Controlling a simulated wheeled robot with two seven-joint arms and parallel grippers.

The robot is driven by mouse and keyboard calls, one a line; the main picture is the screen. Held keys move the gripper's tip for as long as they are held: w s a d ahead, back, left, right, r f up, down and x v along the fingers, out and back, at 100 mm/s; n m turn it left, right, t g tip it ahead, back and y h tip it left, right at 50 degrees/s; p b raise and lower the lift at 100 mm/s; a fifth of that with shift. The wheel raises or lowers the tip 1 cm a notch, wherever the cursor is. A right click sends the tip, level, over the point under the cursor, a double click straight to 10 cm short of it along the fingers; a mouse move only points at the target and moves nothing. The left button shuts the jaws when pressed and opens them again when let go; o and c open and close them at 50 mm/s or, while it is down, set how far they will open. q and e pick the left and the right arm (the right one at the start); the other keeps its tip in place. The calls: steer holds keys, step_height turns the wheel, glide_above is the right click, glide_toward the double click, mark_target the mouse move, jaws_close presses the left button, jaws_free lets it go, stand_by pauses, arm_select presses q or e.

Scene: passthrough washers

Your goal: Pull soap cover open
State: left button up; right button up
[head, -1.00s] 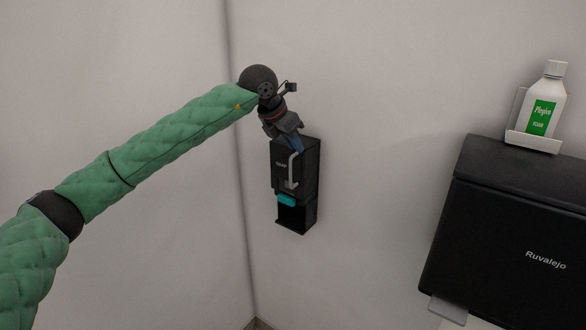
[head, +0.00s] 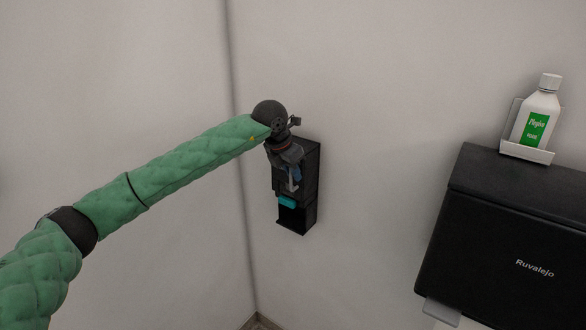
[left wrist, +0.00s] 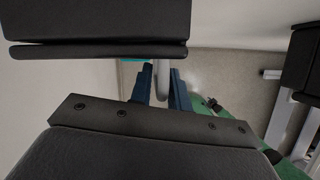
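The black soap dispenser (head: 311,180) is mounted on the wall near the corner. Its front cover carries a grey bar handle (head: 291,186), with a teal piece (head: 286,202) below it and a dark open recess at the bottom. My left gripper (head: 294,175) is in front of the cover, at the handle, and hides its upper part. In the left wrist view, the blue fingers of my left gripper (left wrist: 160,90) stand apart, with the grey handle (left wrist: 162,78) between them. The black dispenser (left wrist: 95,28) fills the upper left there. My right gripper is not in view.
A large black Ruvalejo unit (head: 510,235) is on the wall at the right. A white bottle with a green label (head: 537,115) stands in a white holder (head: 527,152) above it. The wall between dispenser and unit is bare.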

arm_select(q)
steer(key=shift+d+f, duration=0.1)
steer(key=shift+f, duration=0.25)
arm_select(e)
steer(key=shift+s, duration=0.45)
arm_select(q)
jaws_close()
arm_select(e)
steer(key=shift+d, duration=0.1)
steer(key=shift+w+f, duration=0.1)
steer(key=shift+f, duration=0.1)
